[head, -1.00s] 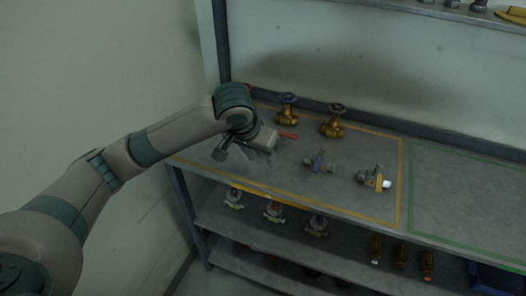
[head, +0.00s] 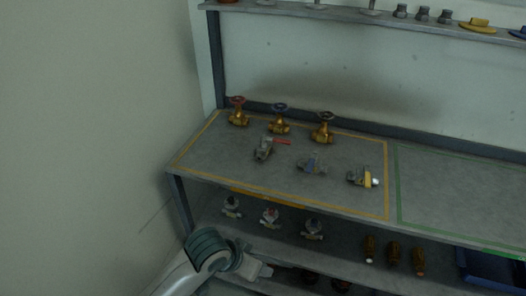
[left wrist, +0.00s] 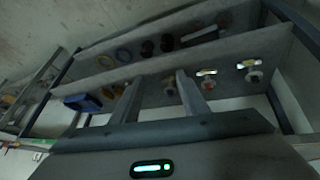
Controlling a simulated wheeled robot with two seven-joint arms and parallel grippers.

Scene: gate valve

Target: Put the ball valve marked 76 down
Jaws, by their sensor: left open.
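A ball valve with a red lever (head: 264,150) stands on the grey bench top inside the yellow outline, in front of the brass gate valves. Two more ball valves, one with a blue handle (head: 312,165) and one with a yellow handle (head: 363,178), stand to its right. No number is readable on any of them, so I cannot tell which is marked 76. My left gripper (head: 284,270) is low in front of the lower shelves, well below and apart from the bench-top valves. Its two fingers (left wrist: 159,80) are spread and empty in the left wrist view. My right gripper is not in view.
Three brass gate valves with handwheels (head: 279,123) stand along the back of the yellow area. Several pale valves (head: 270,218) and brown fittings (head: 393,252) sit on the shelf below. A blue bin (head: 490,268) is at lower right. The green-outlined area (head: 460,190) is empty.

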